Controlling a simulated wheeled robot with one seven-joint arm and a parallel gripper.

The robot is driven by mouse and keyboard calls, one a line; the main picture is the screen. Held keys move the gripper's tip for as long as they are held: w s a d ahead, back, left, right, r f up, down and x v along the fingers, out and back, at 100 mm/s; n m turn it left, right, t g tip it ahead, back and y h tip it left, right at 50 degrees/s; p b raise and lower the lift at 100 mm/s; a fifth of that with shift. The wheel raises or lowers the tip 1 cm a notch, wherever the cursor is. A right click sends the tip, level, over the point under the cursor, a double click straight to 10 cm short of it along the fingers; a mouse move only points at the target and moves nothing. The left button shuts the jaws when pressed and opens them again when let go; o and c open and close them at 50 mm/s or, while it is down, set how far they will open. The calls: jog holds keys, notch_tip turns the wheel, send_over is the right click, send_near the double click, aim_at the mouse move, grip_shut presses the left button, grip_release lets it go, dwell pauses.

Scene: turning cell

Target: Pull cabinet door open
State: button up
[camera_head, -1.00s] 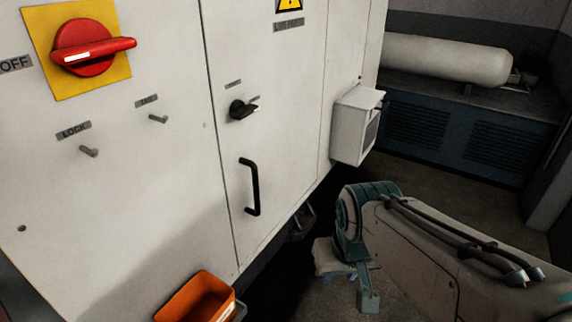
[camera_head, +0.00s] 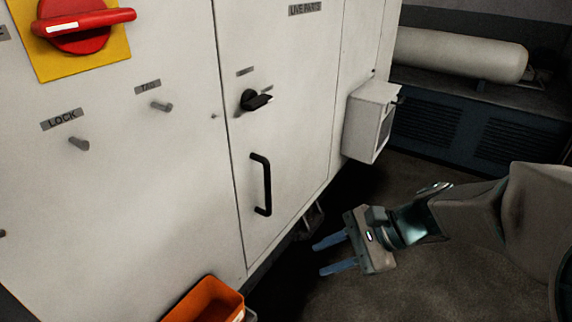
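The cabinet door (camera_head: 300,125) is a white panel and looks shut, its seam flush with the panel on its left. A black vertical bar handle (camera_head: 266,185) is on its lower left part. A black turn knob (camera_head: 256,100) sits above the handle. My gripper (camera_head: 326,254) is to the right of and lower than the handle in the picture, apart from the door. Its two blue fingers point left and are spread with nothing between them.
A red rotary switch on a yellow plate (camera_head: 107,62) and LOCK and TAG pegs are on the left panel. An orange bin (camera_head: 204,302) stands below the left panel. A white box (camera_head: 368,125) juts out right of the door. The floor (camera_head: 420,285) around my gripper looks clear.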

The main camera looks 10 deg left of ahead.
jog(key=w+a+r+m+t+y, duration=0.1)
jog(key=w+a+m+y, duration=0.1)
jog(key=w+m+y, duration=0.25)
notch_tip(320, 180, up, 2)
jog(key=m+t+y, duration=0.3)
jog(key=m, duration=0.2)
send_over(269, 210)
jog(key=shift+w+a+r+b, duration=0.15)
jog(key=shift+w+r+b, duration=0.05)
jog(key=shift+w+b, duration=0.25)
jog(key=shift+n, duration=0.25)
grip_shut()
